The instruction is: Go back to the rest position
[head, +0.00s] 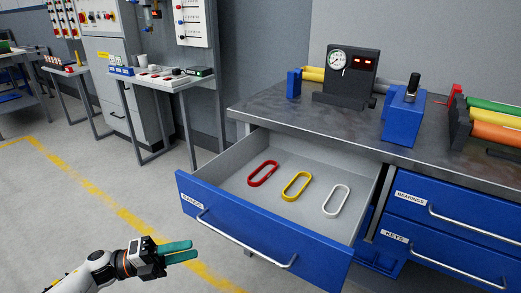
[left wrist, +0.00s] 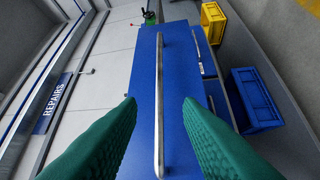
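My left gripper (head: 193,250) has teal fingers and hangs over the floor, left of an open blue drawer (head: 230,222). In the left wrist view its two fingers (left wrist: 160,100) stand apart with nothing between them. The drawer's silver handle (left wrist: 162,70) shows beyond the fingers, and no contact with it is visible. The grey-lined drawer holds a red loop (head: 263,173), a yellow loop (head: 297,186) and a white loop (head: 337,200). My right gripper is not in the head view.
The drawer juts out from a metal-topped workbench (head: 290,118) with a gauge box (head: 346,76) and a blue block (head: 403,116). Closed drawers (head: 440,215) are at the right. A side table (head: 160,82) stands behind. The floor at the left, with a yellow line (head: 130,218), is clear.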

